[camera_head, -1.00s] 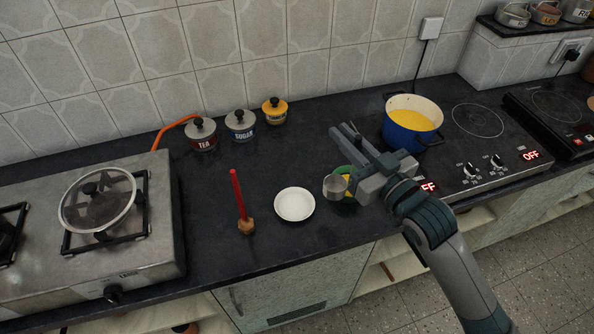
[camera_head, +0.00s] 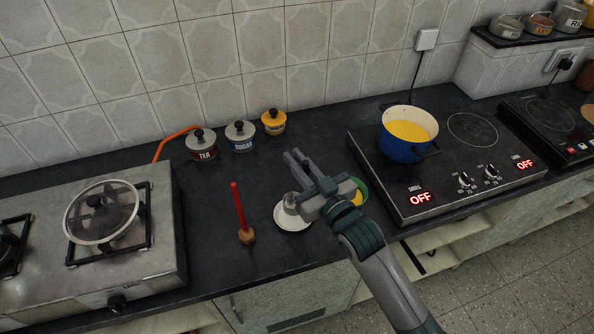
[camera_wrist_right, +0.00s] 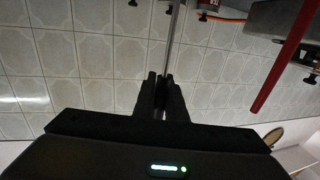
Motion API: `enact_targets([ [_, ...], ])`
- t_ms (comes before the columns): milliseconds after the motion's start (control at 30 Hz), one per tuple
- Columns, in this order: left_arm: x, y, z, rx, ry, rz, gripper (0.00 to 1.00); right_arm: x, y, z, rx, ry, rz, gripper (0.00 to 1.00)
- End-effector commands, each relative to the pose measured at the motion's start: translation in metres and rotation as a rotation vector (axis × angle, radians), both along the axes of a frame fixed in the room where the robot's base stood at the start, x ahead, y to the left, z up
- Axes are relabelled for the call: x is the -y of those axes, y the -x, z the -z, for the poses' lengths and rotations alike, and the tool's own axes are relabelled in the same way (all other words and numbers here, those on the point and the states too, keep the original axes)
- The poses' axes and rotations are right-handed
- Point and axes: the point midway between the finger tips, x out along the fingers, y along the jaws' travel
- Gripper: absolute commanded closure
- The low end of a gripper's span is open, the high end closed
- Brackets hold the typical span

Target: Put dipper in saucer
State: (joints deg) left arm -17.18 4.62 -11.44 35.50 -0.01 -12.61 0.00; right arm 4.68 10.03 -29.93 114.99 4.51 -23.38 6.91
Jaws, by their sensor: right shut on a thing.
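The dipper, a small steel cup (camera_head: 290,201) on a thin handle, is held by my right gripper (camera_head: 298,158). In the right wrist view the gripper's fingers (camera_wrist_right: 161,92) are shut on the dipper's metal handle (camera_wrist_right: 176,40). The white saucer (camera_head: 288,222) lies on the dark counter, partly hidden by the dipper cup and the gripper. The cup appears over the saucer's upper part; I cannot tell whether they touch. My left gripper is not in view.
A green bowl (camera_head: 361,187) with yellow food is partly hidden behind my right gripper. A red-handled wooden tool (camera_head: 240,213) stands left of the saucer. A blue pot (camera_head: 402,150) sits on the hob at right. Lidded canisters (camera_head: 240,135) stand at the back.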

Motion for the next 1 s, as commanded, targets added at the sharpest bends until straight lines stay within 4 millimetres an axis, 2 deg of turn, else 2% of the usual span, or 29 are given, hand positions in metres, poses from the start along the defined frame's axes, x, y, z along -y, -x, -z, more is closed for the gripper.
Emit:
enact_targets([
  [400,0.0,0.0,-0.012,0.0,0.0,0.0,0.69,0.001,0.0,0.038,-0.002,0.001,0.001,1.0],
  [833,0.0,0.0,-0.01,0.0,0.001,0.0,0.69,0.001,0.0,0.043,0.0,0.0,0.0,1.0],
  [867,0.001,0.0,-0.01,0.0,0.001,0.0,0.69,0.001,0.0,0.043,0.0,0.0,0.0,0.84],
  [900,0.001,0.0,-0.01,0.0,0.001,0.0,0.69,0.001,0.0,0.042,0.0,0.0,0.0,0.75],
  [933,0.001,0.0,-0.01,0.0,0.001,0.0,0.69,0.0,0.0,0.042,0.0,0.0,0.0,0.7],
  [1000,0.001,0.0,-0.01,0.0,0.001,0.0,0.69,0.0,0.0,0.042,0.0,0.0,0.0,0.7],
])
